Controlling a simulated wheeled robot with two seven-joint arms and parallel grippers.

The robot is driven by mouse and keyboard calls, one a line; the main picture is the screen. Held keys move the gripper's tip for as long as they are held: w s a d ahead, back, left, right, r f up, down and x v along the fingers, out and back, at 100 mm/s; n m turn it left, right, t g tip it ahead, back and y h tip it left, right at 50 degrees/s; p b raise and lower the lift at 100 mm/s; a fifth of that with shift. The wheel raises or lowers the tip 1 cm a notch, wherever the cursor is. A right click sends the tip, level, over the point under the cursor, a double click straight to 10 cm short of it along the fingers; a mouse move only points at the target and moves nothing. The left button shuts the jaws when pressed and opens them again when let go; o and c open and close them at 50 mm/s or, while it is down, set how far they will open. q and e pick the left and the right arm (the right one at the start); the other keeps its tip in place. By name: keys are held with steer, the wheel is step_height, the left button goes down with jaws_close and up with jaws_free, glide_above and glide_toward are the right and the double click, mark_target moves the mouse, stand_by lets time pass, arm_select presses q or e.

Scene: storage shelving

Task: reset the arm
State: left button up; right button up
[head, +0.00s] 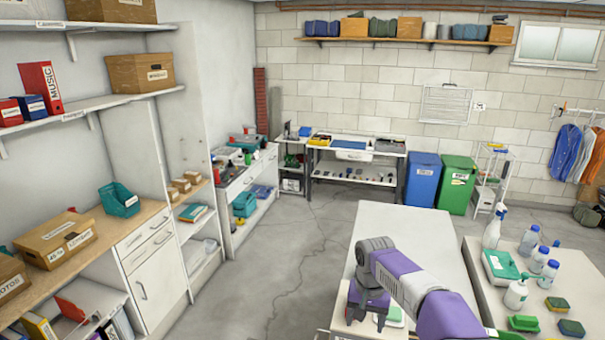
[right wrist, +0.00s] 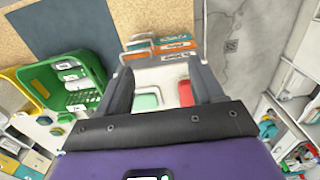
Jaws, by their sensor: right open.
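My right arm, purple and grey, reaches in from the lower right in the head view. Its dark gripper (head: 367,308) points down over the near end of a white table (head: 415,225). In the right wrist view the two dark fingers of my right gripper (right wrist: 163,75) stand apart. A white item with a green part (right wrist: 146,97) and a red part (right wrist: 186,93) shows beyond and between them; nothing appears gripped. What lies directly under the gripper is partly hidden in the head view. My left gripper is in neither view.
A side table at right holds a white spray bottle (head: 494,228), blue-capped bottles (head: 538,260) and sponges (head: 571,328). Shelving with a cardboard box (head: 56,240) and a teal bin (head: 119,200) lines the left. Open concrete floor (head: 285,265) lies between. A green basket (right wrist: 75,85) shows in the wrist view.

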steer(key=s+a+f+y, duration=0.1)
steer(key=s+f, duration=0.2)
steer(key=f, duration=0.5)
steer(key=s+a+f+n+y, duration=0.1)
steer(key=s+f, duration=0.3)
steer(key=f, duration=0.4)
steer(key=s+a+f+y, duration=0.1)
steer(key=s+a+f, duration=0.15)
steer(key=f, duration=0.55)
steer(key=s+a+f+y, duration=0.1)
steer(key=s+f, duration=0.4)
steer(key=s, duration=0.5)
steer(key=s+f, duration=0.4)
steer(key=s, duration=0.6)
arm_select(q)
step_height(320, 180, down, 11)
steer(key=b, duration=1.1)
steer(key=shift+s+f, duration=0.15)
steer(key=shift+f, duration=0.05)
arm_select(e)
step_height(320, 180, down, 11)
steer(key=w, duration=0.1)
steer(key=shift+w+f+t, duration=0.15)
steer(key=shift+w+t, duration=0.05)
steer(key=shift+t, duration=0.1)
steer(key=shift+a, duration=0.1)
